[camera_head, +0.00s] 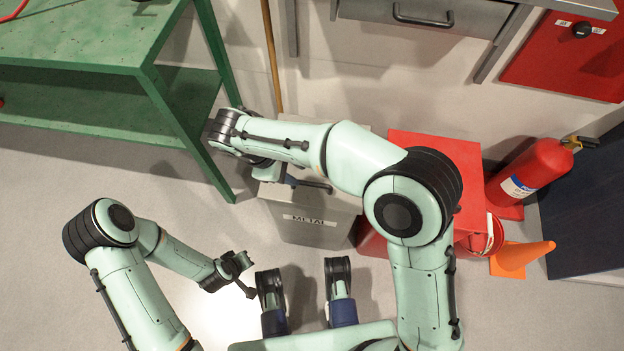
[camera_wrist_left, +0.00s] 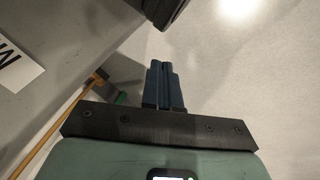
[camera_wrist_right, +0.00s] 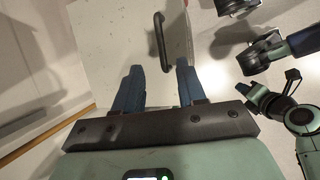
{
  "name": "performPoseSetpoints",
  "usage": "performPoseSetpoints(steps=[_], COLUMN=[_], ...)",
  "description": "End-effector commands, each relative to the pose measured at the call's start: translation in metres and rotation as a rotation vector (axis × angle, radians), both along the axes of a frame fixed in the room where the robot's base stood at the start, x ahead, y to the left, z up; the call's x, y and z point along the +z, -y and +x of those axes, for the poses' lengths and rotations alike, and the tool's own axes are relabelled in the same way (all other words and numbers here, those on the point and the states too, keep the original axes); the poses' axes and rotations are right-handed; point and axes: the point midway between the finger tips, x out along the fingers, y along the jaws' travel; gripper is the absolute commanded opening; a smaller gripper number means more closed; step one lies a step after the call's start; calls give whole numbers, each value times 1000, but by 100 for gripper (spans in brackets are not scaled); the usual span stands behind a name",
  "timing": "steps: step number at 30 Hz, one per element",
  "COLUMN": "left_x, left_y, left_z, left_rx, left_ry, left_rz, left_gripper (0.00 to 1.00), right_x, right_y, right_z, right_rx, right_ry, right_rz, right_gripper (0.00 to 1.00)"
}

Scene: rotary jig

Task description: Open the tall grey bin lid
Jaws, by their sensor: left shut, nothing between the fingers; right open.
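The tall grey bin (camera_head: 310,226) with a METAL label stands at the centre of the head view. My right arm hides much of its top. In the right wrist view its pale lid (camera_wrist_right: 108,40) looks closed, with a dark bar handle (camera_wrist_right: 160,42) near one edge. My right gripper (camera_wrist_right: 157,70) is open over the lid. The handle shows just beyond its blue fingertips, lined up with the gap, not clasped. My left gripper (camera_head: 243,287) is low in front of the bin. Its fingers (camera_wrist_left: 162,80) are together and empty, apart from the bin's label (camera_wrist_left: 15,68).
A green bench (camera_head: 110,100) stands left, with a wooden pole (camera_head: 271,55) behind the bin. A red bin (camera_head: 430,143), fire extinguisher (camera_head: 535,168) and orange cone (camera_head: 520,256) stand right. Grey drawers (camera_head: 425,15) are at the back. The floor at front right is clear.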

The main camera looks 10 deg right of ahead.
Motion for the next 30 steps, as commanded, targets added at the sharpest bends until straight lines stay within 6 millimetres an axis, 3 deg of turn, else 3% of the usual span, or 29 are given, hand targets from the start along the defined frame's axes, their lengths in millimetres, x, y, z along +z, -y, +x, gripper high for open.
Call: performPoseSetpoints(steps=[6, 12, 18, 27, 29, 30], left_x=[-32, -49, -55, -55, -55, -55], left_y=[-4, -7, -8, -9, -9, -9], left_z=[-31, -52, -62, -64, -63, -63], left_rx=[5, 9, 12, 12, 12, 12], left_ry=[-105, -177, -208, -213, -213, -213], left_rz=[-6, -10, -11, -12, -12, -12], left_gripper=[0, 0, 0, 0, 0, 0], right_x=[-48, -78, -91, -92, -92, -92], right_y=[22, 36, 42, 43, 43, 43], right_z=[2, 4, 5, 5, 5, 5], right_rx=[-4, -3, -3, -2, -2, -2], right_ry=[-5, -4, -1, -2, -2, -2], right_rz=[-2, 0, 0, 0, 0, 0], right_gripper=[40, 40, 40, 40, 24, 11])
